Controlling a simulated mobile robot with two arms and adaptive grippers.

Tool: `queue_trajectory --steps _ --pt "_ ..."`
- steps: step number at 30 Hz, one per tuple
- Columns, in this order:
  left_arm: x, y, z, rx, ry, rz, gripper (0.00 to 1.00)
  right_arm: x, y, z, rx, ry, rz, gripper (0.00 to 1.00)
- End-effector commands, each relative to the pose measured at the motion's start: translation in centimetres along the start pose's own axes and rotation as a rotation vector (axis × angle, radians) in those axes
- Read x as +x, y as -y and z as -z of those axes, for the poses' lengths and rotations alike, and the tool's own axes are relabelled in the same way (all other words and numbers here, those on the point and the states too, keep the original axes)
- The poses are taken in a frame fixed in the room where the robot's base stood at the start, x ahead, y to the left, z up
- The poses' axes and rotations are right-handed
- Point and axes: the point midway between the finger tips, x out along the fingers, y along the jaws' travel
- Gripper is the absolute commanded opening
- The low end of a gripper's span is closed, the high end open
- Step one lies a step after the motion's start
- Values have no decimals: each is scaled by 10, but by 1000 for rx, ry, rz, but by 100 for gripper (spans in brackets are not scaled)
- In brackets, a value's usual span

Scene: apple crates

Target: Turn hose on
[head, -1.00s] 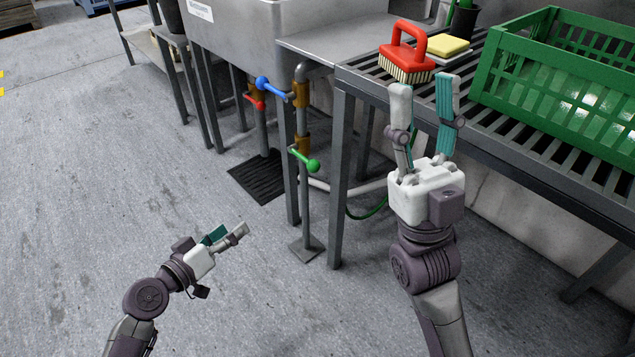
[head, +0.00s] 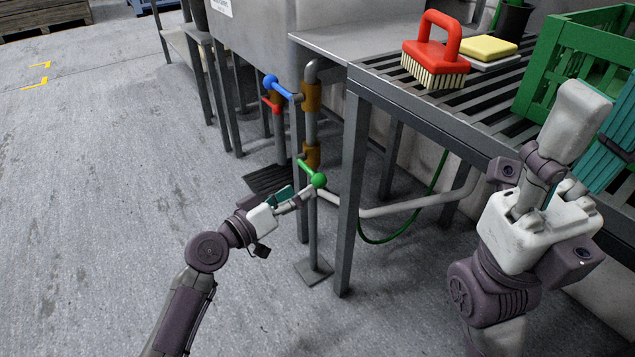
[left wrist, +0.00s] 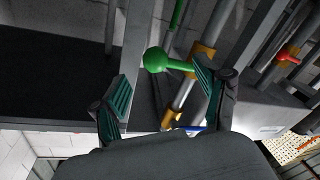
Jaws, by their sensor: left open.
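The green valve handle with a ball end (head: 319,180) sits on the standing pipe (head: 311,130) below a brass fitting. A thin green hose (head: 400,232) hangs behind the table leg. My left gripper (head: 297,193) is open right at the green handle, one finger overlapping the ball in the head view. In the left wrist view the green ball (left wrist: 156,60) lies between the two spread fingers, near their tips. I cannot tell whether they touch. My right gripper (head: 600,130) is open and empty beside the slatted table.
A blue handle (head: 278,87) and a red handle (head: 270,105) sit higher on the pipes. The slatted table (head: 390,88) carries a red brush (head: 435,55), yellow sponge (head: 487,47) and green crate (head: 545,70). A table leg (head: 352,190) stands right of the pipe. The floor at left is clear.

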Motion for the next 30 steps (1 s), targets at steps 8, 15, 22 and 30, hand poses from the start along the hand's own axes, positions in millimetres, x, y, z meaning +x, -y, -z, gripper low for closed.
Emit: queue_trajectory --steps 8,15,22,30 --pt "48 1 -1 -2 -2 0 74 4 2 5 -5 -36 14 42" --pt "61 0 0 0 1 0 74 7 3 6 -7 -48 19 42" --pt "61 0 0 0 1 1 74 8 3 6 -6 -46 19 42" --pt "60 0 0 0 0 1 29 8 3 6 -6 -46 19 42"
